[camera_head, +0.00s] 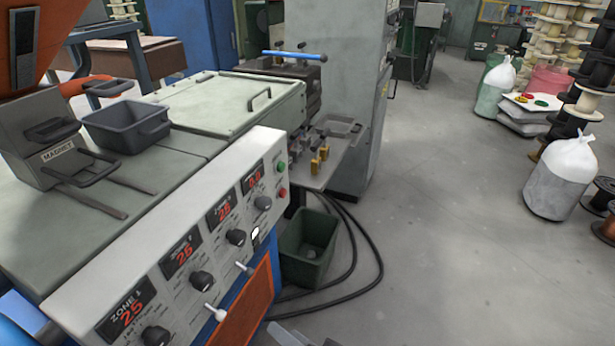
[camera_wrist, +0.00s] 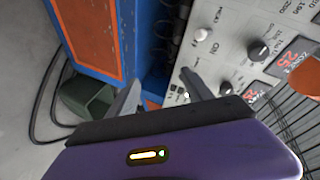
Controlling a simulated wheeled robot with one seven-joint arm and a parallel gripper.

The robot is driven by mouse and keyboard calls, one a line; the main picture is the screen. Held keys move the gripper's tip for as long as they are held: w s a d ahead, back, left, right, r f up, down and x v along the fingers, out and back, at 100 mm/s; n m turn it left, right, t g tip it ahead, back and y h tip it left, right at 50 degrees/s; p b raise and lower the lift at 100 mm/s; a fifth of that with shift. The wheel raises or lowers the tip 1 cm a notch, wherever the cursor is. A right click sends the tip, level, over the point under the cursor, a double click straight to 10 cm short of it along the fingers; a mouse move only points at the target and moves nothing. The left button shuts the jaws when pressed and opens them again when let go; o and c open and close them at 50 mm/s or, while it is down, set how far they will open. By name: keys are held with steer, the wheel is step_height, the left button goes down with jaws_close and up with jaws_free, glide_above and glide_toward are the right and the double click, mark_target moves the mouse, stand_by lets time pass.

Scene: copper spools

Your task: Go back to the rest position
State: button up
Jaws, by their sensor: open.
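My gripper shows in the wrist view (camera_wrist: 160,92), with its two grey fingers spread apart and nothing between them. Beyond the fingers is the front of the machine's control panel (camera_wrist: 240,45), with knobs, switches and red zone displays. In the head view the control panel (camera_head: 190,235) slants across the lower left. A small grey piece at the bottom edge of the head view may be part of my arm; my gripper's fingers are not clearly seen there.
A green bin (camera_head: 308,245) stands on the floor beside the machine, with black cables (camera_head: 372,270) curving around it. A grey tray (camera_head: 125,125) and a magnet block (camera_head: 58,155) sit on the machine. White sacks (camera_head: 562,180) and spools stand at the right. The middle floor (camera_head: 450,230) is clear.

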steer(key=s+d+r+t+h+p, duration=0.25)
steer(key=s+d+r+h, duration=0.2)
steer(key=d, duration=0.45)
steer(key=s+d+r+t+h+p, duration=0.1)
steer(key=s+d+r+t+h, duration=0.2)
steer(key=s+d, duration=0.4)
steer(key=s+d+r+n+h+p, duration=0.1)
steer(key=s+d+r+p, duration=0.2)
steer(key=s+r, duration=0.5)
steer(key=s+d+r+n+h+p, duration=0.2)
steer(key=s+r, duration=0.5)
steer(key=s, duration=0.4)
steer(key=shift+d+r+g+p, duration=0.35)
steer(key=shift+d+p, duration=0.4)
steer(key=shift+d, duration=0.6)
